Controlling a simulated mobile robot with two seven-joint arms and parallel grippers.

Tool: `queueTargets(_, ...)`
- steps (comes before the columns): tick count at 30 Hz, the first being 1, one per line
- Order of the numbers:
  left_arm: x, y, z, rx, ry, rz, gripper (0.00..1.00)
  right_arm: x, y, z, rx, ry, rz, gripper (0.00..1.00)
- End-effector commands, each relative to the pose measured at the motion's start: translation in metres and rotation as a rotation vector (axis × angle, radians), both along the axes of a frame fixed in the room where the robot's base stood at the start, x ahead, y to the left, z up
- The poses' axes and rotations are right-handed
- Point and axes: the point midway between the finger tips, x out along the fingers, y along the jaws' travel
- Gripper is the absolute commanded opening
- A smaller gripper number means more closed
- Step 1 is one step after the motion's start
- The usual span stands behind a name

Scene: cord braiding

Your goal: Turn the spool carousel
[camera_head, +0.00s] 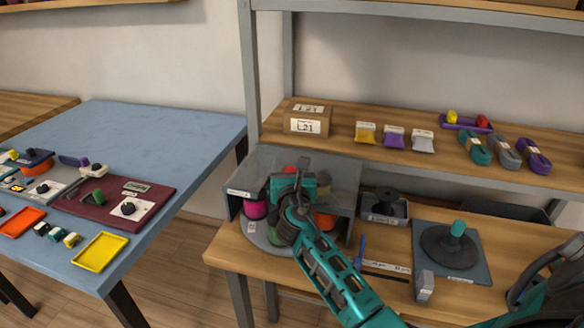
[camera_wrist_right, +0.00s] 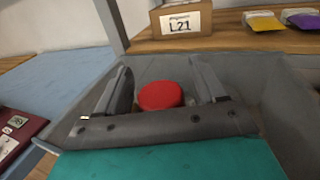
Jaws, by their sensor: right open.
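The spool carousel stands at the left end of the wooden bench, on a round grey base (camera_head: 252,231) under a grey see-through hood (camera_head: 345,172). It carries a magenta spool (camera_head: 255,210), an orange spool (camera_head: 325,221) and others partly hidden by my arm. My right gripper (camera_head: 296,178) is over the carousel, in the hood area. In the right wrist view its two fingers are spread, with a round red top (camera_wrist_right: 161,96) between them; I cannot tell whether they touch it. My left gripper is not in view.
A cardboard box labelled L21 (camera_head: 308,119) stands on the shelf behind. A black tray (camera_head: 385,207) and a grey plate with a dark disc and teal knob (camera_head: 456,229) lie right of the carousel. A blue table (camera_head: 170,125) stands left, across a gap.

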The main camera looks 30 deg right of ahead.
Motion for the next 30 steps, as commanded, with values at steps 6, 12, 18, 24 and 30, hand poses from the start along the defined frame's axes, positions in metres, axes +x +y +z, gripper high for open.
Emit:
queueTargets(6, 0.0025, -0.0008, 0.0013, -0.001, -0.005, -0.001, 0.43, 0.0011, -0.0008, -0.0001, 0.0, 0.0, 0.0, 0.69)
queueTargets(12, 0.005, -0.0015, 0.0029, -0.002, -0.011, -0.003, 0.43, 0.0009, -0.0007, -0.0001, 0.0, 0.0, 0.0, 0.56)
queueTargets(18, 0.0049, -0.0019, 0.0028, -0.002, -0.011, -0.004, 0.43, 0.0009, -0.0005, -0.0001, 0.0, 0.0, 0.0, 0.37)
queueTargets(24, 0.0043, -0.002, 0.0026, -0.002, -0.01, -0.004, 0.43, 0.0008, -0.0005, -0.0002, 0.0, 0.0, 0.0, 0.17)
queueTargets(30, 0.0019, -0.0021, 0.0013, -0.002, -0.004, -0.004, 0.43, 0.0007, -0.0004, -0.0003, 0.001, 0.001, 0.0, 0.0)
